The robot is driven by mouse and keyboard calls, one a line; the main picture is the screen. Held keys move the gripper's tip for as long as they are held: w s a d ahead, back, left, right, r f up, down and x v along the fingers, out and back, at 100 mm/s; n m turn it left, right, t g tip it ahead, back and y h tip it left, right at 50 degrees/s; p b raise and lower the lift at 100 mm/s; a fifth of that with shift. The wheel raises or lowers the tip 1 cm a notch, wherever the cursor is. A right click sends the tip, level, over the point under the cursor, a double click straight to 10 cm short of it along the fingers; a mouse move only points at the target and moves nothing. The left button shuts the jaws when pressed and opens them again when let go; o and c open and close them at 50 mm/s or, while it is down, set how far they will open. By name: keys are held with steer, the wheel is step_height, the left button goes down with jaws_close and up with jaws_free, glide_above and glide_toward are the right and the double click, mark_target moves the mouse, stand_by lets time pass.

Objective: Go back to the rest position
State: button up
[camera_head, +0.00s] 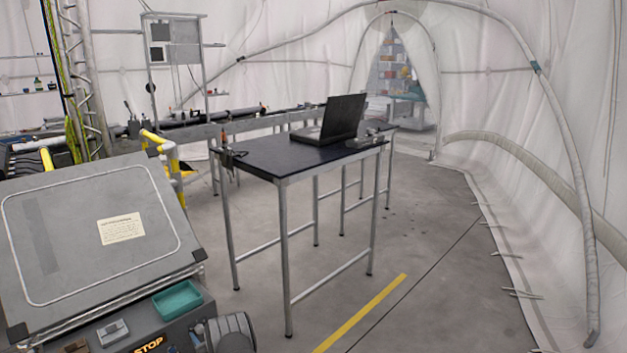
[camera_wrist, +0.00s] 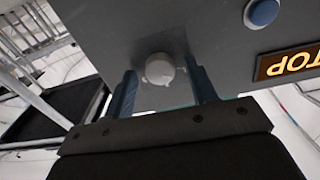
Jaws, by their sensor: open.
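My gripper (camera_wrist: 161,80) shows in the wrist view with its two dark blue-grey fingers apart. A round pale knob (camera_wrist: 159,69) on a grey panel (camera_wrist: 120,30) appears between the fingers, with a gap on each side. I cannot tell how far the fingertips are from the panel. The gripper does not show clearly in the head view.
In the wrist view a blue button (camera_wrist: 263,12) and an upside-down STOP label (camera_wrist: 289,63) are on the panel. In the head view a grey console (camera_head: 75,240) has a teal tray (camera_head: 178,299) at its front. A table (camera_head: 265,158) bears a laptop (camera_head: 340,118). Grey floor lies open to the right.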

steer(key=m, duration=0.4)
steer(key=shift+m, duration=0.4)
stand_by(0.4)
steer(key=n, duration=0.5)
steer(key=shift+n, duration=2.3)
